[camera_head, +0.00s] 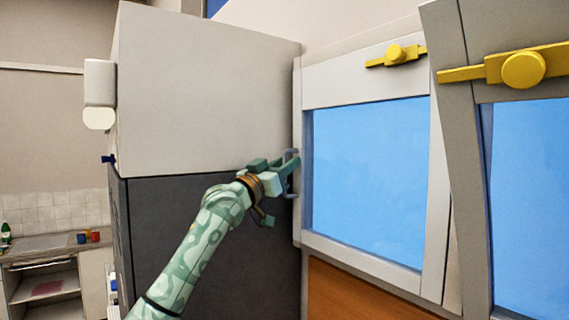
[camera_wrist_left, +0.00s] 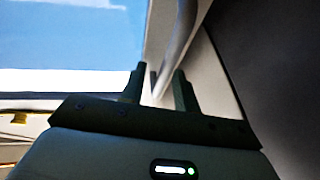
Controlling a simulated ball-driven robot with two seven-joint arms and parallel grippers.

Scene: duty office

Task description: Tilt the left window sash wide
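The left window sash (camera_head: 372,270) is a pale frame around a blue pane. A yellow latch (camera_head: 396,55) lies across its top rail. A slim grey bar handle (camera_head: 291,160) stands on its left edge. My left gripper (camera_head: 287,172) is at this handle. In the left wrist view, its two fingers (camera_wrist_left: 160,90) stand apart, with the handle bar (camera_wrist_left: 177,45) running down between or just beyond them. I cannot tell whether they touch it. My right gripper is not in view.
A second window sash (camera_head: 455,150) with a larger yellow latch (camera_head: 523,70) is at the right. A tall cabinet, pale above (camera_head: 205,90) and dark below (camera_head: 160,225), stands close left of the window. A kitchen counter (camera_head: 50,248) is far left.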

